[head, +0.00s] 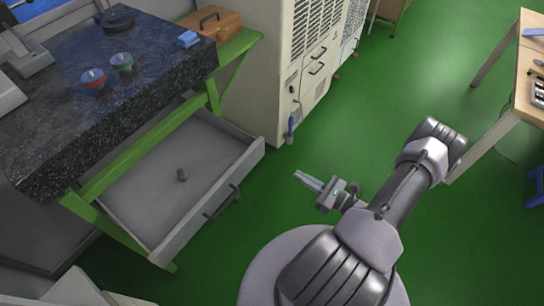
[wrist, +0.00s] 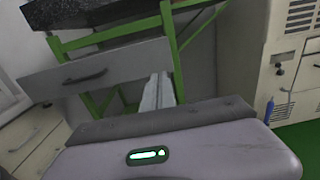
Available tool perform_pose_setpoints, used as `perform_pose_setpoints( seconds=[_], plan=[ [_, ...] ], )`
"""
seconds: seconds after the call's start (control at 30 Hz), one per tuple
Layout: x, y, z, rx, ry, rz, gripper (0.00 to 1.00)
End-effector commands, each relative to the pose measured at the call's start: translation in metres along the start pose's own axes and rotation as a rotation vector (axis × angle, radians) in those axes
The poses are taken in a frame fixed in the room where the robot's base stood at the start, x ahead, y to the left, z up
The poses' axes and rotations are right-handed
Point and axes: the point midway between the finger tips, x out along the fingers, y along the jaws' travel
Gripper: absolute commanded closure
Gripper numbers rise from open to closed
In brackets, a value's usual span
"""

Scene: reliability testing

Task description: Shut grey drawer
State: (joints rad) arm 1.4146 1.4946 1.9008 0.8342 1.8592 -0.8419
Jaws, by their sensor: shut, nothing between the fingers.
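The grey drawer (head: 213,208) is pulled well out from under the dark speckled worktop in the head view. In the wrist view the drawer front (wrist: 100,72) and handle (wrist: 86,77) show at the left, beyond my gripper. My gripper (head: 298,175) is shut and empty. It is to the right of the drawer front in the head view, apart from it. In the wrist view the closed fingers (wrist: 158,90) point toward the green frame.
A cream cabinet (head: 265,60) stands behind. A wooden table (head: 510,90) is at the right. Green floor is clear between them.

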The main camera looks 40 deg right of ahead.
Motion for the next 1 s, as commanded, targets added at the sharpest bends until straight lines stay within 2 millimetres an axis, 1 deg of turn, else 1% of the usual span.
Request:
perform_pose_setpoints(
  seconds=[0.07, 0.17, 0.4, 0.5, 0.6, 0.7, 0.8, 1.0],
  plan=[
    [0.009, 0.001, -0.001, 0.001, -0.001, 0.003, 1.0],
    [0.028, 0.002, -0.002, 0.0, 0.0, 0.008, 1.0],
    [0.081, 0.003, -0.002, -0.001, 0.001, 0.011, 1.0],
    [0.102, 0.004, -0.002, -0.001, 0.001, 0.011, 1.0],
    [0.119, 0.004, -0.002, -0.001, 0.0, 0.01, 1.0],
    [0.131, 0.003, -0.002, 0.0, 0.001, 0.009, 1.0],
    [0.137, 0.003, -0.001, 0.0, 0.001, 0.008, 1.0],
    [0.139, 0.003, 0.0, 0.001, 0.001, 0.007, 1.0]
  ],
)
